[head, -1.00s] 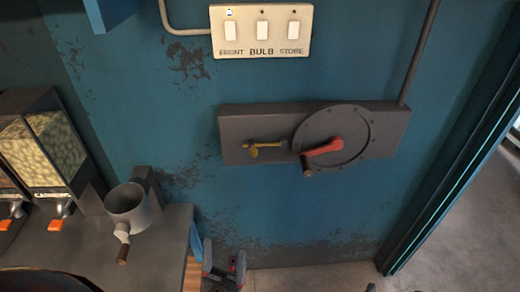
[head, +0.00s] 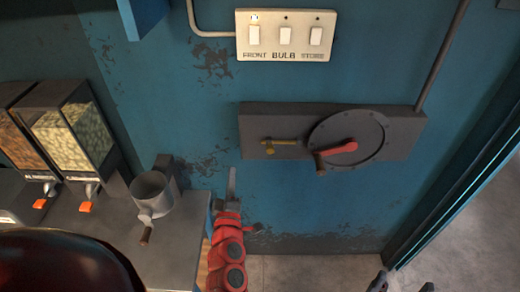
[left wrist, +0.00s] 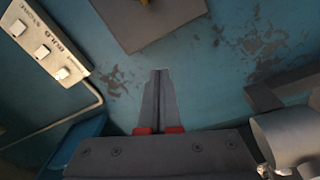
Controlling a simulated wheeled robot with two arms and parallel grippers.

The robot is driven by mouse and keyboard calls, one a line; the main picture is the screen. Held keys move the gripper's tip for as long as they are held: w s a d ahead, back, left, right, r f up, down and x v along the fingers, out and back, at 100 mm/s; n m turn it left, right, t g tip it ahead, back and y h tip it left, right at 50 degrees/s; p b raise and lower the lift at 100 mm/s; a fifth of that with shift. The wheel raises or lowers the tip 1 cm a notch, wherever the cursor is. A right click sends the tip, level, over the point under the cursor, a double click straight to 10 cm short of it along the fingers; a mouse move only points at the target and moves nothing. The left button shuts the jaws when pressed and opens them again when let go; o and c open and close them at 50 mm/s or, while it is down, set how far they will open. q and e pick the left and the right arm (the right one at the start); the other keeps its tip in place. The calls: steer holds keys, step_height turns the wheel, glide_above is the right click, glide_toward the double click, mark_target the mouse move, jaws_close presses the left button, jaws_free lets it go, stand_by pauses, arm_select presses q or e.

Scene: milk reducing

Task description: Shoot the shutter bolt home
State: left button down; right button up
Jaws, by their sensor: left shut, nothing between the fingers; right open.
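The brass shutter bolt (head: 280,142) lies level on the left part of a dark grey wall plate (head: 400,140). Its small knob (head: 270,150) hangs down near its left end. In the left wrist view only a yellow bit of the bolt (left wrist: 143,2) shows at the top edge, above the plate (left wrist: 150,30). My left gripper (head: 231,172) is shut and empty, pointing up, below and left of the bolt and apart from it. Its closed fingers also show in the left wrist view (left wrist: 160,72). My right gripper (head: 402,284) is open at the bottom edge, partly cut off.
A round cover (head: 372,130) with a red crank (head: 340,147) sits right of the bolt. A switch panel (head: 285,50) is above. A counter (head: 100,215) with a metal cup (head: 152,195) and dispensers (head: 75,135) stands left. A doorway is at right.

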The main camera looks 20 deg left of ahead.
arm_select(q)
steer(key=d+h, duration=0.1)
steer(key=h, duration=0.1)
steer(key=d+r+h+p, duration=0.1)
steer(key=h, duration=0.1)
steer(key=shift+s+d+r, duration=0.1)
steer(key=shift+d, duration=0.05)
